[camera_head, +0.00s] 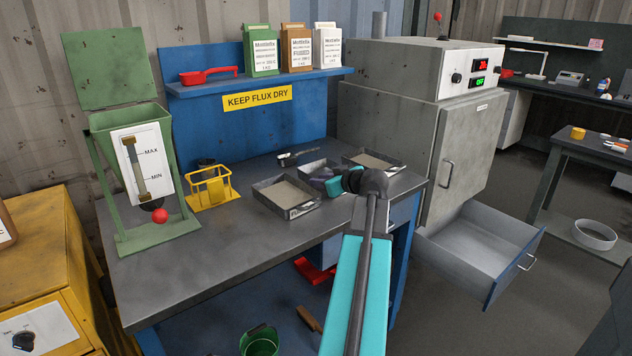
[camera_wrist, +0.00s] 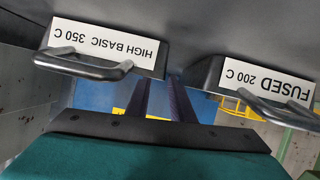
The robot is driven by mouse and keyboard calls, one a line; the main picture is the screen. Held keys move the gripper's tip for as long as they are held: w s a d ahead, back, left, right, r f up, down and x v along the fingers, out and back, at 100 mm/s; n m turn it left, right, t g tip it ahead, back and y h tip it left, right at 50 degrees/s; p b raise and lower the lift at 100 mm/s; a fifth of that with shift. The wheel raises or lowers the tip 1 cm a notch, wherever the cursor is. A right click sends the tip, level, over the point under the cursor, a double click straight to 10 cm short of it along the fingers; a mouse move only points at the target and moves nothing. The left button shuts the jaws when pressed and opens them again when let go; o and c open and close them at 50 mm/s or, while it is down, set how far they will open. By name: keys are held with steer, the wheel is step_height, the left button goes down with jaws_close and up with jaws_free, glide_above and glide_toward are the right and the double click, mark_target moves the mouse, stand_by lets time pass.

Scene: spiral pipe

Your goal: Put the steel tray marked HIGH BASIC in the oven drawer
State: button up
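In the wrist view, the tray marked HIGH BASIC 350 C (camera_wrist: 105,42) shows its label upside down above a dark bar handle (camera_wrist: 85,66). The tray marked FUSED 200 C (camera_wrist: 268,82) is to its right. In the head view the HIGH BASIC tray seems to be the middle one (camera_head: 316,168), partly hidden by my gripper; its label cannot be read there. My gripper (camera_wrist: 161,95) has its two dark fingers apart, with nothing between them, near the HIGH BASIC handle. It also shows in the head view, teal, at the tray's front. The oven drawer (camera_head: 478,246) is pulled out and empty.
Two more trays lie on the bench (camera_head: 220,255): one in front left (camera_head: 287,196), one at right (camera_head: 373,162). A black-handled tool (camera_head: 297,158) lies behind. A yellow wire holder (camera_head: 210,188) stands left. The oven (camera_head: 440,130) stands right, its door shut.

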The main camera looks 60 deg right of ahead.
steer(key=v, duration=0.8)
steer(key=shift+s+a, duration=0.1)
steer(key=shift+s, duration=0.1)
steer(key=shift+s, duration=0.1)
stand_by(0.5)
